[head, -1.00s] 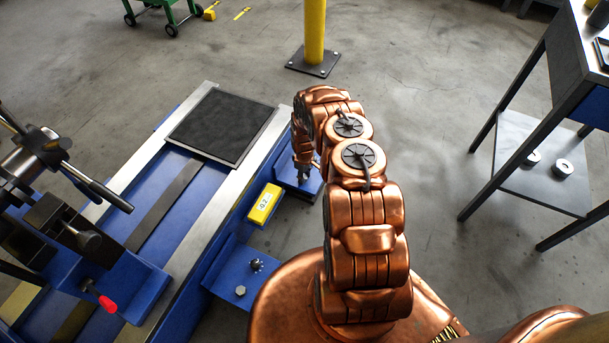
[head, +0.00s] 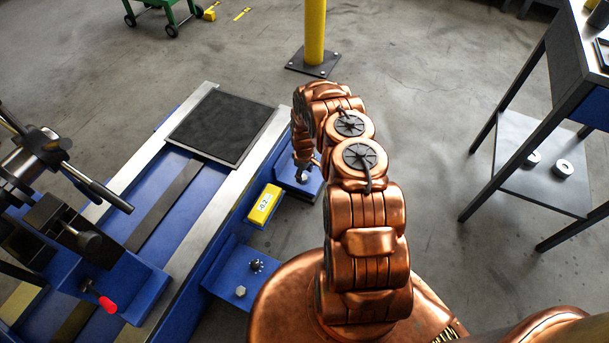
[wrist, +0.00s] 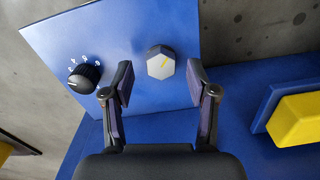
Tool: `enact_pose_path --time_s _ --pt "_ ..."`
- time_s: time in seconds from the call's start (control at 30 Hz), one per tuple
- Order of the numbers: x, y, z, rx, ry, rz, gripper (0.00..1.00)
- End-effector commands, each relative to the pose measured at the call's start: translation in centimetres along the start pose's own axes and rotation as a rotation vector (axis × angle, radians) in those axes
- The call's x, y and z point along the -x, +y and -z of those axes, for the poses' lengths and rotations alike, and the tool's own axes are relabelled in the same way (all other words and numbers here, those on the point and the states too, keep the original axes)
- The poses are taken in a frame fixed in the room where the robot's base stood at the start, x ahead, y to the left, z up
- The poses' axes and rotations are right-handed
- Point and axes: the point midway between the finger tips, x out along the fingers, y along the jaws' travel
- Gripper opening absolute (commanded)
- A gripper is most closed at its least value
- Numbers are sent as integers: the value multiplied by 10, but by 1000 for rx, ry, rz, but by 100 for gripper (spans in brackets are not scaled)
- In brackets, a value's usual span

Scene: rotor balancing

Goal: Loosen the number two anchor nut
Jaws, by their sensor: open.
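My gripper (wrist: 157,80) is open, with one finger on each side of the nut's lower edge in the picture. I see gaps between the fingers and the nut; I cannot tell how far above it the tips are. A black dial (wrist: 84,77) with white numbers sits left of the nut. In the head view my gripper is over the far blue foot plate (head: 283,178), mostly hidden by my copper arm.
A yellow block (head: 264,204) with a label sits on the blue machine frame; it also shows in the wrist view (wrist: 300,120). A nearer blue foot plate (head: 222,277) carries another hex nut (head: 240,291) and dial (head: 257,265). A yellow post (head: 315,35) stands beyond.

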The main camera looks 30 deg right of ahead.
Motion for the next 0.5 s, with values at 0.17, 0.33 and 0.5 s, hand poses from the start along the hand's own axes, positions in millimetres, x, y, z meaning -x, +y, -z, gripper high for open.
enact_pose_path --time_s 0.17,0.33,0.5 --pt "22 1 0 1 -1 -1 58" --pt "43 1 0 0 0 -1 58" --pt "65 1 0 0 0 -1 58"
